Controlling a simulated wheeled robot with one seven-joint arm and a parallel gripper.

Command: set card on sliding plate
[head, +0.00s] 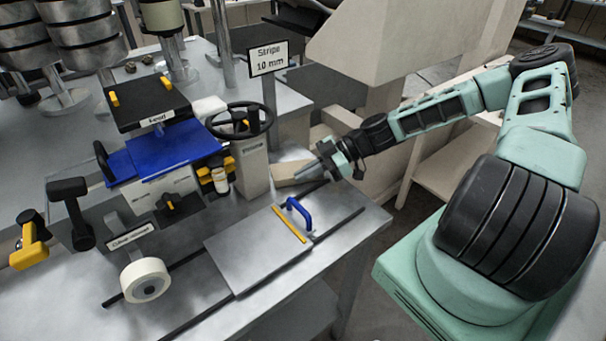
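The sliding plate (243,260) is a flat grey metal sheet on dark rails at the front of the bench. It has a blue handle (298,211) and a yellow strip (289,225) near its back right edge. A tan, kraft-coloured card or stack (288,174) shows behind the plate, beside the handwheel post. My gripper (316,168) is at its right end, behind and right of the blue handle. The fingers overlap the tan piece in the picture. I cannot tell whether they grip it, or whether it rests on the bench.
A handwheel (241,121) on a grey post and a blue-topped machine (160,150) stand left of my gripper. A "Stripe 10 mm" sign (268,58) stands behind. A white roll (145,280) sits left of the plate. The plate's top looks bare.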

